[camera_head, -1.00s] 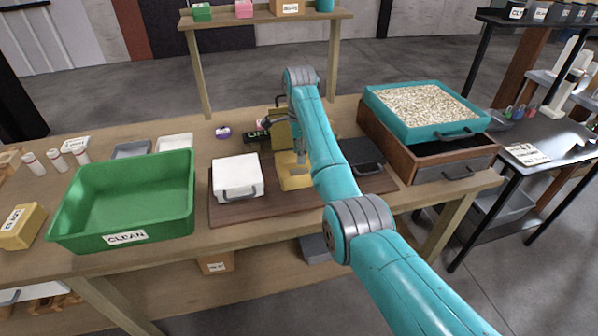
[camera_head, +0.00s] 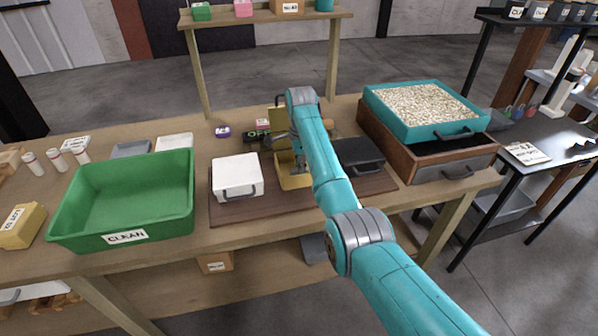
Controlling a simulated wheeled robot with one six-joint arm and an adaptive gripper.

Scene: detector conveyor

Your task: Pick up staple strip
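My gripper (camera_head: 298,169) points down at the yellow open case (camera_head: 291,183) in the middle of the brown board. My arm covers the case's right part. The fingertips are small and dark, and I cannot tell whether they are apart or shut. I cannot make out a staple strip; it may be hidden in the case or behind my gripper.
A white case (camera_head: 236,175) sits left of the yellow one and a black case (camera_head: 360,155) right of it. A green bin (camera_head: 125,205) labelled CLEAN stands at left. A teal tray of pale pellets (camera_head: 425,108) rests on a wooden drawer box (camera_head: 440,160) at right.

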